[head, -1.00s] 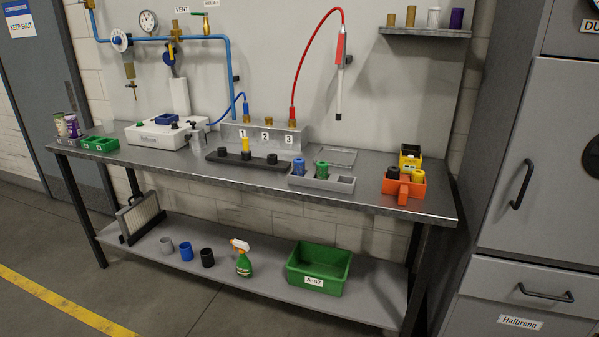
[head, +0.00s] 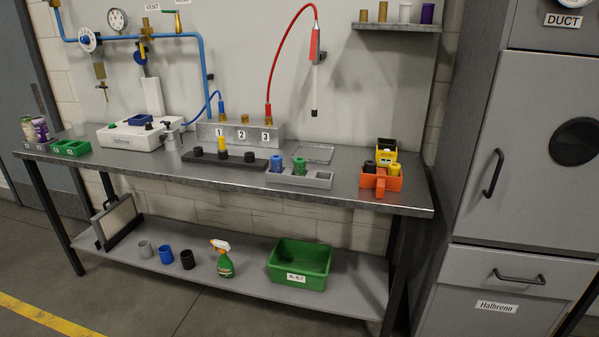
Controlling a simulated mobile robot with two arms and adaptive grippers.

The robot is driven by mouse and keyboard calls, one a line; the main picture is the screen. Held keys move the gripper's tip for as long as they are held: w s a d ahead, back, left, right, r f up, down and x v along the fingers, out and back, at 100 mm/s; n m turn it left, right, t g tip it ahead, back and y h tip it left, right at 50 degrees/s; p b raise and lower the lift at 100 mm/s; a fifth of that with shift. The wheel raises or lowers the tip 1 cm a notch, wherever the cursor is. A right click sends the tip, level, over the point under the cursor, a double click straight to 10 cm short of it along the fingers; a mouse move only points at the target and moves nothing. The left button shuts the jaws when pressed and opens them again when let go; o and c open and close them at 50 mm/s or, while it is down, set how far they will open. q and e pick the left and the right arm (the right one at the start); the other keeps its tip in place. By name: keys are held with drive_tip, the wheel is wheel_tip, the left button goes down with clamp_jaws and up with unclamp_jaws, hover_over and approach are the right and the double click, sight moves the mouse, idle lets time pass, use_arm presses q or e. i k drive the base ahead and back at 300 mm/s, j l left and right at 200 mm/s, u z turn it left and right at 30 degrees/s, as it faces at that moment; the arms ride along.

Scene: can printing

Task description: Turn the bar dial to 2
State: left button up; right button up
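A white round dial (head: 88,41) with a blue centre sits on the blue pipe at the upper left, above a brass fitting; I take it to be the bar dial. Its marks and setting are too small to read. A round white gauge (head: 118,19) with a dark rim hangs on the wall just right of it. Neither of my grippers is in the head view.
A long metal bench (head: 330,197) stands below the dial, holding a white device (head: 128,137), a numbered block (head: 262,137), a grey tray (head: 318,180) and an orange holder (head: 393,184). A grey cabinet (head: 530,150) stands at the right. Floor in front is clear.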

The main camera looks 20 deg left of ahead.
sight(85, 39)
drive_tip(key=u, duration=1.65)
drive_tip(key=i+u, duration=0.15)
drive_tip(key=u, duration=0.2)
drive_tip(key=i+u, duration=0.2)
drive_tip(key=u, duration=0.15)
